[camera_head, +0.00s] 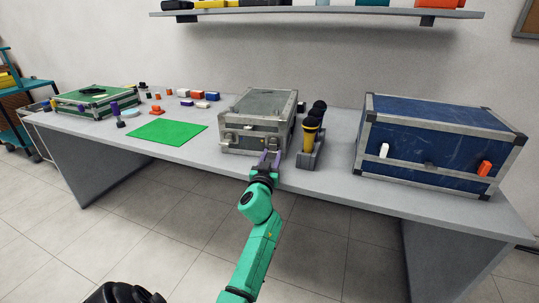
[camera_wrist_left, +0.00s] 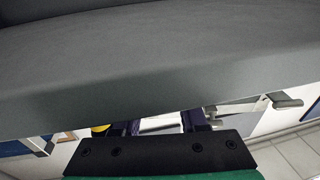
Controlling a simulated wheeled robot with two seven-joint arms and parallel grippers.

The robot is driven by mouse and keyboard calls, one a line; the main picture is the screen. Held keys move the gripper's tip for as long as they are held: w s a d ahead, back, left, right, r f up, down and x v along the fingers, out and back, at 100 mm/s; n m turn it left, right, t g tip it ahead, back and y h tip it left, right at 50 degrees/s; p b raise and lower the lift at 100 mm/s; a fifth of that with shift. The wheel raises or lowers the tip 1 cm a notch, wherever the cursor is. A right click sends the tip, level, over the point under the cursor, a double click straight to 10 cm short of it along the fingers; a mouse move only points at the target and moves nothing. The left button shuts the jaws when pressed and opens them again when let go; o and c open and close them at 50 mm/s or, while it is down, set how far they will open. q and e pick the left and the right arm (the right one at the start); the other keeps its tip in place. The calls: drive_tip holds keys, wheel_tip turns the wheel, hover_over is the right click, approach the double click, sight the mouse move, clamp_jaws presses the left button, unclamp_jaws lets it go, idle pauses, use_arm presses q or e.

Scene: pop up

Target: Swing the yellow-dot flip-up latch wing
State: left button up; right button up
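A grey metal case (camera_head: 262,104) with pale edges stands mid-table, its front face carrying small latch hardware (camera_head: 228,137). No yellow dot can be made out on it at this size. My left gripper (camera_head: 268,158) is at the lower right of the case's front, its purple fingers apart. I cannot tell whether they touch the case. In the left wrist view the dark fingers (camera_wrist_left: 161,122) also stand apart, partly hidden by a broad grey surface (camera_wrist_left: 160,60). A silver lever-like part (camera_wrist_left: 284,102) and a small yellow patch (camera_wrist_left: 99,131) show there. My right gripper is not in view.
A blue trunk (camera_head: 430,140) is further right. A green mat (camera_head: 167,132), small coloured blocks (camera_head: 198,95) and a green case (camera_head: 92,98) are left. A shelf (camera_head: 320,12) hangs above.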

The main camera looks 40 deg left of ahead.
sight(272, 149)
use_arm(q)
drive_tip(key=shift+c, duration=1.1)
drive_tip(key=shift+s+d, duration=0.25)
drive_tip(key=shift+s, duration=0.2)
drive_tip(key=shift+r, duration=0.1)
drive_tip(key=shift+s+d+r+p, duration=0.1)
drive_tip(key=shift+s+d+p, duration=0.1)
drive_tip(key=shift+s+p, duration=0.25)
drive_tip(key=shift+s+d+r+p, duration=0.15)
drive_tip(key=shift+r+p, duration=0.05)
drive_tip(key=shift+p, duration=0.15)
drive_tip(key=shift+s+d, duration=0.1)
drive_tip(key=shift+s, duration=0.05)
drive_tip(key=shift+s+r, duration=0.1)
drive_tip(key=shift+r, duration=0.05)
